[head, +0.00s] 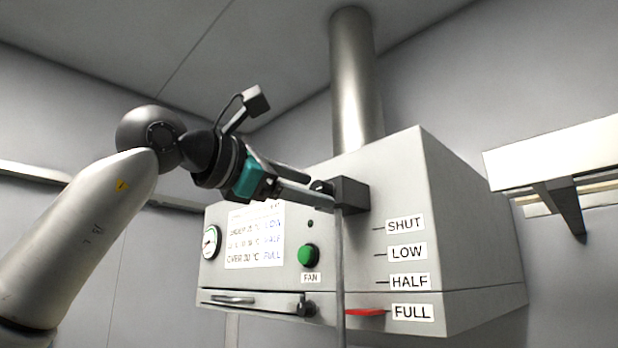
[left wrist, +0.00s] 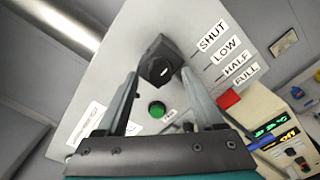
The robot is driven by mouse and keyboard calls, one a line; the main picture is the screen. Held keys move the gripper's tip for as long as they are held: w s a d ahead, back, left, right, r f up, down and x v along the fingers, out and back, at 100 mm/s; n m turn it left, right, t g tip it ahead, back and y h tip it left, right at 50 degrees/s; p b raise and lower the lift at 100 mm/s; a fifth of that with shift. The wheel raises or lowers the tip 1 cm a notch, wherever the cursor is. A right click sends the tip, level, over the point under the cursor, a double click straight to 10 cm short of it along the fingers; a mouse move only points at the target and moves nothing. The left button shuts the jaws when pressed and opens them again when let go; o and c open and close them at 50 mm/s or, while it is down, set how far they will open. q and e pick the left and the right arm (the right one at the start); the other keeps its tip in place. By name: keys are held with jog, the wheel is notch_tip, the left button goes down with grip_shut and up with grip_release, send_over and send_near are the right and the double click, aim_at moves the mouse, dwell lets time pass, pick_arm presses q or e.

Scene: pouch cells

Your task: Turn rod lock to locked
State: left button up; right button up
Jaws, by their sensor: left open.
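The rod lock is a black block (head: 351,194) on the front of a grey hood box, with a dark knob facing my gripper; it also shows in the left wrist view (left wrist: 158,62). A thin grey vertical rod (head: 340,270) runs down from the block. A red pointer (head: 366,312) stands at the FULL label. My left gripper (head: 322,195) is at the block, its fingers partly covering the knob in the head view. In the left wrist view its open fingers (left wrist: 160,85) stand on either side of the knob; contact is unclear. My right gripper is out of view.
The box carries a green FAN button (head: 308,255), a round gauge (head: 211,242), a printed sheet (head: 254,240) and a handle bar (head: 255,300) low on its front. A duct pipe (head: 357,80) rises above. A shelf (head: 555,155) is at right. A display device (left wrist: 275,130) shows below right.

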pick_arm(q)
jog(key=shift+w+d, duration=0.25)
jog(key=shift+w, duration=0.05)
jog(key=shift+c, duration=0.3)
grip_shut()
